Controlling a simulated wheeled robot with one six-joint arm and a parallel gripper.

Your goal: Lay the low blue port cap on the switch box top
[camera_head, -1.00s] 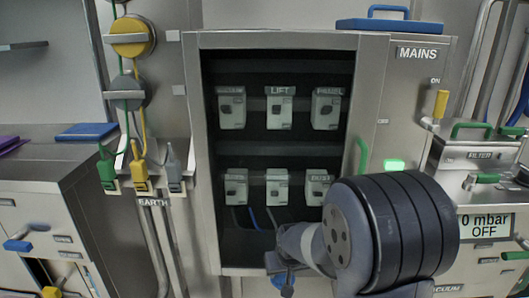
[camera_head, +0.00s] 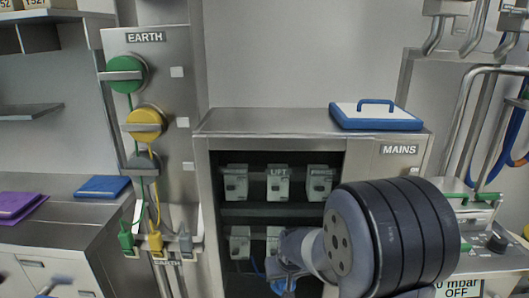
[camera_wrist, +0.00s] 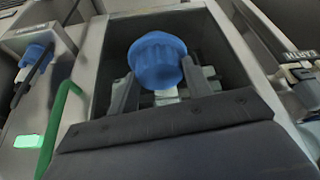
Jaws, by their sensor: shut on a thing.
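A blue port cap (camera_wrist: 157,60) with a ribbed rim shows in the wrist view, held between the fingers of my gripper (camera_wrist: 160,86). In the head view my gripper (camera_head: 283,266) is in front of the lower part of the open switch box, and a small part of the blue cap (camera_head: 283,287) shows below it. The switch box top (camera_head: 260,122) is a bare grey metal surface on its left and middle, higher than my gripper. The cap is apart from that top. My dark wrist hides the box's lower right.
A white lid with blue rim and handle (camera_head: 376,117) occupies the right end of the box top. Left of the box stands the EARTH panel (camera_head: 146,75) with round knobs and cables. Pipes (camera_head: 485,120) rise at the right. A green handle (camera_wrist: 58,125) is close to my gripper.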

